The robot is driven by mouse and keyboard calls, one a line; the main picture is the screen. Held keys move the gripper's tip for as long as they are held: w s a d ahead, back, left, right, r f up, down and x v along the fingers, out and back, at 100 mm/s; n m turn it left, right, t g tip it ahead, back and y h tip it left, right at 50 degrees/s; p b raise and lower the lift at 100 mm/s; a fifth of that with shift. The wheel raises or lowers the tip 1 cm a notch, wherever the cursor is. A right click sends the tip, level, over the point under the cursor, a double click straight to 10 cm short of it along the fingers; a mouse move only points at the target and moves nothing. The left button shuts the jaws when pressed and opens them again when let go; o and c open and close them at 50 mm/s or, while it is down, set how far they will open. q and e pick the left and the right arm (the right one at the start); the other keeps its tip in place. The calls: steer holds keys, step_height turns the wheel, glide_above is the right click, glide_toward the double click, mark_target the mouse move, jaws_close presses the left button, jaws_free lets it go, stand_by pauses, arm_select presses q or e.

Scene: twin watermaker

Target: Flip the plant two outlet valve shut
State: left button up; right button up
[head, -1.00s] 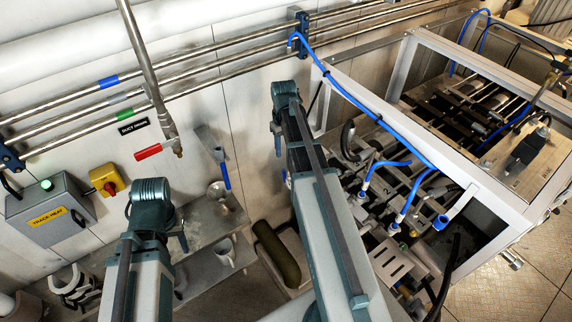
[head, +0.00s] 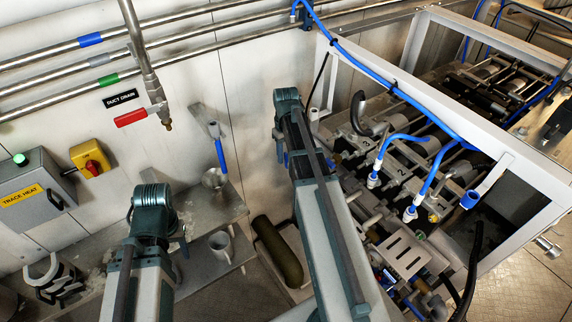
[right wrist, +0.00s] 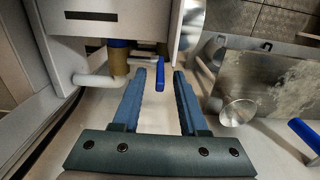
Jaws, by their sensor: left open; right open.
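In the right wrist view a small blue lever (right wrist: 160,74) sits on a brass-coloured fitting (right wrist: 120,57) under a pale box. A white pipe elbow joins it at the left. My right gripper (right wrist: 159,82) is open, with the lever's end in line with the gap between its fingertips; I cannot tell whether they touch it. In the head view my right gripper (head: 279,146) is mostly hidden behind its arm, beside the machine frame, with a bit of blue near it. My left gripper (head: 183,242) is partly hidden behind its arm, over the metal shelf. No plant two label is readable.
A red lever (head: 131,118) hangs on the pipe by the DUCT DRAIN label (head: 121,98). The white machine frame (head: 360,75) stands right, with blue hoses.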

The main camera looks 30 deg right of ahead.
steer(key=shift+f+b, duration=0.35)
steer(key=shift+f, duration=0.35)
jaws_close()
steer(key=shift+s, duration=0.1)
